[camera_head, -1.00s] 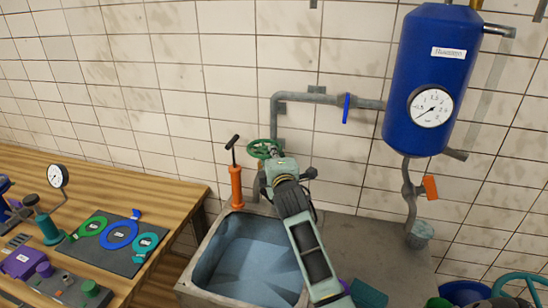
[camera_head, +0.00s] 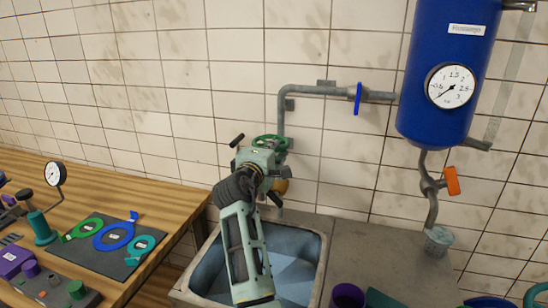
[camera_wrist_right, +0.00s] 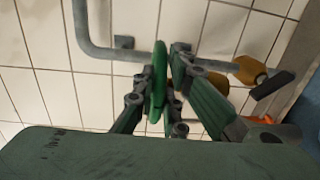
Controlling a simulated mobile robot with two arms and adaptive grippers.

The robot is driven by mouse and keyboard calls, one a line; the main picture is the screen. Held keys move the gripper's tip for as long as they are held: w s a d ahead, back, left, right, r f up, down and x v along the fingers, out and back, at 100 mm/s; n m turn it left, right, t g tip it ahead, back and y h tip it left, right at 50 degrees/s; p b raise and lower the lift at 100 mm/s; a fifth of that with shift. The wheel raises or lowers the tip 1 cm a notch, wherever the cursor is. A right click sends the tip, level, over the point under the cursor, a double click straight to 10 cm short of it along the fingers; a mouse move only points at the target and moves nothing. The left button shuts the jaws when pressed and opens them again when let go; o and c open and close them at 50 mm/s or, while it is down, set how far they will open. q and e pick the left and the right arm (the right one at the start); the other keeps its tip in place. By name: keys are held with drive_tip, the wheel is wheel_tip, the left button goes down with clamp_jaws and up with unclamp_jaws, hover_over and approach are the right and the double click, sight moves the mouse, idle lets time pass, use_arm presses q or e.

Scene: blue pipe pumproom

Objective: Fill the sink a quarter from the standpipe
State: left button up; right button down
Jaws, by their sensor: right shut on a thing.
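The standpipe's green handwheel (camera_head: 268,141) stands at the wall behind the sink. In the right wrist view the handwheel (camera_wrist_right: 158,82) is edge-on between the fingers. My right gripper (camera_head: 264,157) is shut on it; the wrist view shows the gripper (camera_wrist_right: 163,85) with a finger on each side. The stone sink (camera_head: 323,252) lies below, partly covered by my right arm. Its inside looks blue with lighter and darker patches; I cannot tell the water level. A yellow-brass part (camera_head: 281,186) shows just behind my gripper. My left gripper is out of view.
A grey pipe (camera_head: 310,90) with a blue lever (camera_head: 358,98) runs to the blue tank (camera_head: 440,110) with a gauge. An orange-handled valve (camera_head: 452,181) is below it. The wooden bench (camera_head: 170,190) at left carries a grey mat (camera_head: 95,260) with coloured rings.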

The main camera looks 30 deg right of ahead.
drive_tip(key=shift+r, duration=0.1)
drive_tip(key=c, duration=1.8)
unclamp_jaws()
drive_tip(key=shift+c, duration=0.2)
